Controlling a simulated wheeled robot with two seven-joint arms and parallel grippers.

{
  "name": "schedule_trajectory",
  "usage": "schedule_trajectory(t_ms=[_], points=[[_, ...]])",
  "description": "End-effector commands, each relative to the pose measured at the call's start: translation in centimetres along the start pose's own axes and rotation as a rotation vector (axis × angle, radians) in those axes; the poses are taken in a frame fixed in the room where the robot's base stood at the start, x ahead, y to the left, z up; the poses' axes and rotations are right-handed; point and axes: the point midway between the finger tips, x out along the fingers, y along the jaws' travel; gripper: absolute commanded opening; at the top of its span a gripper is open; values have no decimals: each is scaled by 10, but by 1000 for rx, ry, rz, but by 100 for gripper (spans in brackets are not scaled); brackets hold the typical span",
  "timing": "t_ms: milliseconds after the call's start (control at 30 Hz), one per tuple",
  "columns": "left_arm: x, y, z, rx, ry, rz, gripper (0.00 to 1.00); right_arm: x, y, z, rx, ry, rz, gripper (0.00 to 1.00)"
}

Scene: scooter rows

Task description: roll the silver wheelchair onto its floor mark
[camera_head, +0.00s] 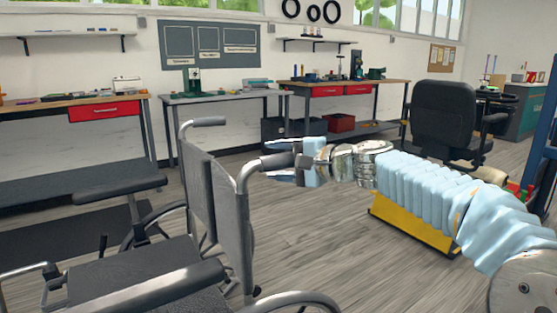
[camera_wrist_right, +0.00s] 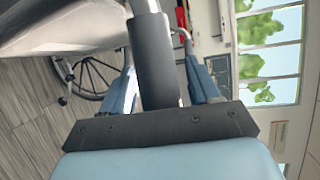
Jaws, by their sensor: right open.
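The silver wheelchair (camera_head: 233,215) stands at the lower left in the head view, with a dark seat, backrest and armrests. Its near push handle (camera_head: 270,161) points right, towards my right gripper (camera_head: 279,162). The gripper is open, with one finger on each side of the handle. In the right wrist view the dark handle (camera_wrist_right: 154,62) lies between the two blue fingers of my right gripper (camera_wrist_right: 162,88), and gaps show beside it. The far push handle (camera_head: 205,122) is free. My left gripper is out of view. I see no floor mark in these frames.
Workbenches with red drawers (camera_head: 104,111) line the back wall. A black office chair (camera_head: 443,120) stands at the right behind my arm. A yellow-fronted object (camera_head: 412,222) sits on the floor below the arm. Bare wood floor (camera_head: 330,240) lies right of the wheelchair.

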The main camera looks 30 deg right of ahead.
Motion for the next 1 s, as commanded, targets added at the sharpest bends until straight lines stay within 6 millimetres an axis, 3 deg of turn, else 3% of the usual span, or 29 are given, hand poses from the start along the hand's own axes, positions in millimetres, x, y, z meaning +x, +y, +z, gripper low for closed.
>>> schedule_trajectory(t_ms=[200,600,1000], points=[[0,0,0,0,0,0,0,0,0,0,0,0,0,61],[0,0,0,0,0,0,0,0,0,0,0,-1,1,0],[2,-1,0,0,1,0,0,2,1,3,0,-3,2,0]])
